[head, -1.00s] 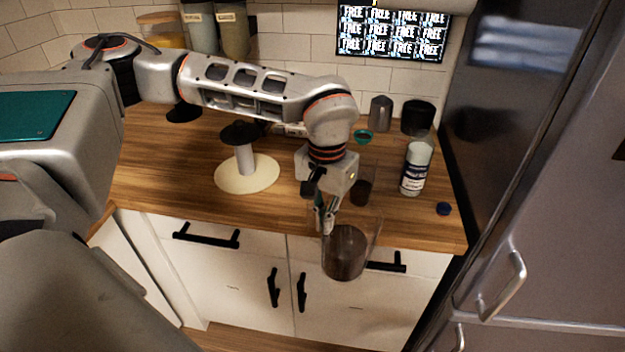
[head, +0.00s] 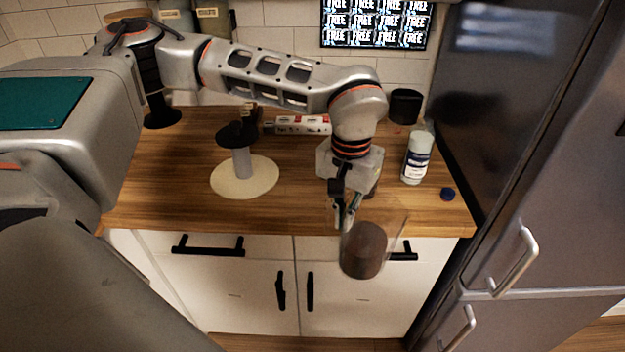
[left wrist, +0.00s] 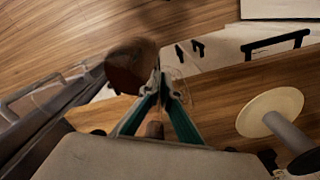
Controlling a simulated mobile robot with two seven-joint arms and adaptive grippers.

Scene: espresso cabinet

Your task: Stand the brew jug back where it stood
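The brew jug (head: 364,250) is a clear vessel with dark brown contents. My left gripper (head: 346,215) is shut on its upper edge and holds it in the air in front of the counter's front edge. The jug is tilted, its rim towards the upper right in the head view. In the left wrist view the brown contents (left wrist: 130,66) show beside the fingertips (left wrist: 162,90); the clear wall is hard to make out. My right gripper is in neither view.
A stand with a round cream base (head: 262,182) is left on the wooden counter (head: 165,200). A dark cup is mostly hidden behind my gripper. The fridge (head: 490,230) bounds the right.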

